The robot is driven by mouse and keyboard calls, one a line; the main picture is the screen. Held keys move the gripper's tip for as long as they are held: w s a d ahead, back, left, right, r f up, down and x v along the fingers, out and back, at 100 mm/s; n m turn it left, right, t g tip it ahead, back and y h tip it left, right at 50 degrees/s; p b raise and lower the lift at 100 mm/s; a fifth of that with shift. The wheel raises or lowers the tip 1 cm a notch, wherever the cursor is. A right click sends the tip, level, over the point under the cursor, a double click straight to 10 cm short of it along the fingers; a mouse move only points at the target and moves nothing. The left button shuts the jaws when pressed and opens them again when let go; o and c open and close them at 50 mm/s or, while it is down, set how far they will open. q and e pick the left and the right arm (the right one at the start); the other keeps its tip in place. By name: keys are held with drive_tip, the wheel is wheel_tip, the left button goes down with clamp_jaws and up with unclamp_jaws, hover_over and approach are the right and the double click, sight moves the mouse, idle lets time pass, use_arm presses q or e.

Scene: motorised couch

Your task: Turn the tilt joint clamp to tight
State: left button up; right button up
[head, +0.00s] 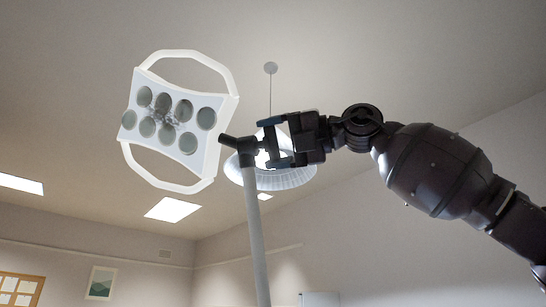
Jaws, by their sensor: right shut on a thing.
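The tilt joint clamp (246,147) is a dark fitting at the top of a pale upright pole (256,230). A short dark arm runs from it to the left, toward the lamp head. The white lamp head (170,118), with several round grey lenses and two loop handles, is tilted at the upper left. My right gripper (270,146) comes in from the right, its fingers at the right side of the joint. It is shut on the tilt joint clamp; the fingers hide part of the grip. My left gripper is not in view.
A white pendant lamp (286,179) hangs from the ceiling behind my gripper. Lit ceiling panels (172,209), a framed picture (101,283) and a notice board (20,289) are far back. The air left of the pole below the lamp head is clear.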

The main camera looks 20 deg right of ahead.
drive_tip(key=shift+n, duration=0.3)
drive_tip(key=n, duration=0.5)
drive_tip(key=shift+p, duration=0.4)
drive_tip(key=shift+n+p, duration=0.35)
drive_tip(key=shift+n, duration=1.25)
drive_tip(key=o, duration=0.9)
drive_tip(key=shift+s+d, duration=0.1)
drive_tip(key=shift+b+v, duration=1.05)
drive_tip(key=shift+v, duration=4.25)
